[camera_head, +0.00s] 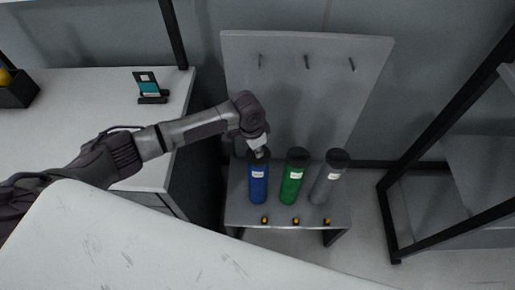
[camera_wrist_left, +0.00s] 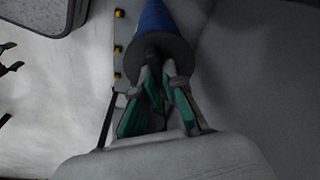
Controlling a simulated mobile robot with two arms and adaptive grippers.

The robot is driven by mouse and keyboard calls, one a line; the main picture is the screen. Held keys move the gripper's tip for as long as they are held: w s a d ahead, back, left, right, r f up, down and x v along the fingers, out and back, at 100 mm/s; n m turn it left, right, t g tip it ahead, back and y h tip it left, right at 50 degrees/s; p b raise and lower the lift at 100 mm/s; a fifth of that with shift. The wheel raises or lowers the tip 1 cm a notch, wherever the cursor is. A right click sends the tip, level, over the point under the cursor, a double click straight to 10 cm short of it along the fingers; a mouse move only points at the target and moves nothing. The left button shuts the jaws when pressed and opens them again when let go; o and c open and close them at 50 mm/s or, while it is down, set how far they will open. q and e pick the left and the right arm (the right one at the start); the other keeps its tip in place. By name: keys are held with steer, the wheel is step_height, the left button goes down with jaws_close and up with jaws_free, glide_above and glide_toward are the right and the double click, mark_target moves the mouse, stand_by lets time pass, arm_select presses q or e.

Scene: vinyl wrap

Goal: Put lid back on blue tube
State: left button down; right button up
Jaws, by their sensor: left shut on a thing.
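The blue tube (camera_head: 258,184) stands upright on a small grey bench, with a white label on its side. My left gripper (camera_head: 259,152) is over its top end and partly hides it. In the left wrist view, a dark round lid (camera_wrist_left: 172,44) sits at the end of the blue tube (camera_wrist_left: 152,17), touching it or very close; I cannot tell if it is fully seated. The fingers of my left gripper (camera_wrist_left: 158,88) are shut on a part at the middle of this lid. My right gripper is in neither view.
A green tube (camera_head: 293,182) and a grey tube (camera_head: 325,184), both with dark lids, stand right of the blue one on the bench (camera_head: 232,205). A panel with hooks (camera_head: 300,95) rises behind. Several small yellow-black pieces line the bench front. A white surface (camera_head: 190,245) fills the foreground.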

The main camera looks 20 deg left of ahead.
arm_select(q)
steer(key=c, duration=0.7)
jaws_free()
steer(key=shift+r, duration=0.1)
steer(key=shift+r+p, duration=3.5)
steer(key=shift+p, duration=0.5)
steer(key=shift+f, duration=0.1)
jaws_close()
